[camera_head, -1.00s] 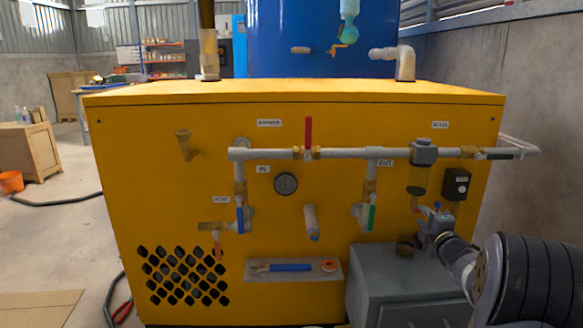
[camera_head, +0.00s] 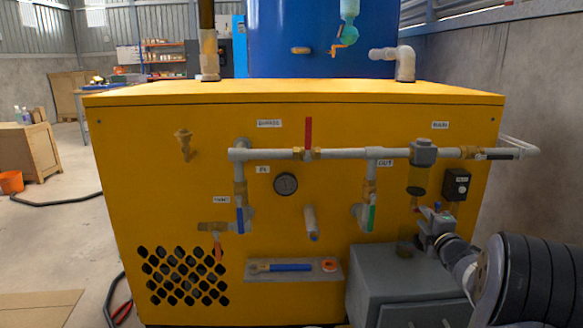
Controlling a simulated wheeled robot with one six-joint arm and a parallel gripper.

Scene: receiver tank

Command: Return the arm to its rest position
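My gripper (camera_head: 421,213) is at the right, in front of the yellow panel and just below the filter bowl (camera_head: 418,181) on the pipe. Its fingers are small and partly overlapped by the wrist, so I cannot tell whether they are open or shut. My arm (camera_head: 510,280) comes in from the lower right corner, with a dark upper link and a grey wrist. No held object shows clearly at the gripper.
The yellow cabinet (camera_head: 150,130) carries a grey pipe (camera_head: 335,154) with red, blue and green valve handles. A grey box (camera_head: 390,290) stands below my gripper. A small shelf (camera_head: 300,278) holds a blue-handled tool (camera_head: 285,267). Open floor lies at the left.

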